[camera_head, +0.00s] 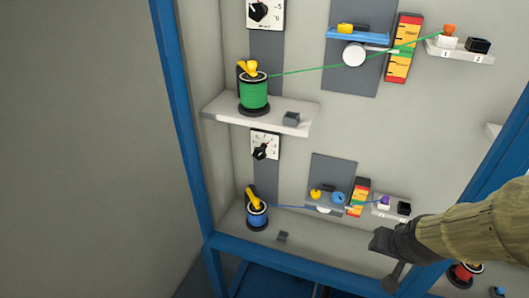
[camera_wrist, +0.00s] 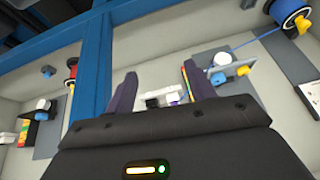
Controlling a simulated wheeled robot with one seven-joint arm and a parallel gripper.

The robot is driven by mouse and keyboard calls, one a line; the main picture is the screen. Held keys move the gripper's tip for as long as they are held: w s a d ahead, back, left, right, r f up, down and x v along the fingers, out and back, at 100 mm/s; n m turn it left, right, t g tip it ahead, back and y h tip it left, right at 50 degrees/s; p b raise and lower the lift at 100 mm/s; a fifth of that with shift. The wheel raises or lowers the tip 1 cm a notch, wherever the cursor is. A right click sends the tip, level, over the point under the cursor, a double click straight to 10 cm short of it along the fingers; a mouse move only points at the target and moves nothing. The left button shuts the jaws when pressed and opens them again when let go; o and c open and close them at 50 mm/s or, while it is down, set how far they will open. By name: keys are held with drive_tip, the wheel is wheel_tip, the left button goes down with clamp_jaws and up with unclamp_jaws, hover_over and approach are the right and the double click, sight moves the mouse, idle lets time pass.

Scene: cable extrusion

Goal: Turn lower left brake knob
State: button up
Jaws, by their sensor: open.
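The lower left brake knob (camera_head: 262,152) is a black pointer knob on a white dial plate (camera_head: 272,136), on a dark strip above the blue spool (camera_head: 257,217). My gripper (camera_head: 383,262) is at the lower right in the head view, well to the right of and below the knob, and apart from it. In the wrist view my gripper (camera_wrist: 158,85) has its two dark fingers spread with nothing gripped between them. The blue spool also shows at the top right there (camera_wrist: 290,18). A white plate (camera_wrist: 310,95) is cut off at the right edge; no knob is visible on it.
A shelf (camera_head: 215,105) with a green spool (camera_head: 254,93) juts out above the knob. A blue cable runs right from the blue spool to a small unit with a blue knob (camera_head: 338,198). Blue frame posts (camera_head: 185,120) border the cell. The wall around the dial is clear.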

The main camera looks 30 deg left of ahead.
drive_tip(key=w+a+r+t+y, duration=0.1)
drive_tip(key=w+a+t, duration=0.1)
drive_tip(key=w+a, duration=0.35)
drive_tip(key=w+a+t, duration=0.2)
drive_tip(key=a, duration=0.6)
drive_tip(key=t, duration=0.9)
approach(258, 152)
drive_tip(key=s, duration=0.7)
drive_tip(key=shift+w+d+r+n, duration=0.25)
drive_tip(key=shift+w+d+n, duration=0.05)
drive_tip(key=shift+d, duration=0.05)
drive_tip(key=w+p, duration=0.1)
drive_tip(key=w, duration=0.4)
drive_tip(key=w+a+p, duration=0.1)
drive_tip(key=w, duration=0.5)
drive_tip(key=w+a+p, duration=0.1)
drive_tip(key=w, duration=0.5)
drive_tip(key=shift+w+p, duration=0.15)
drive_tip(key=shift+p, duration=0.25)
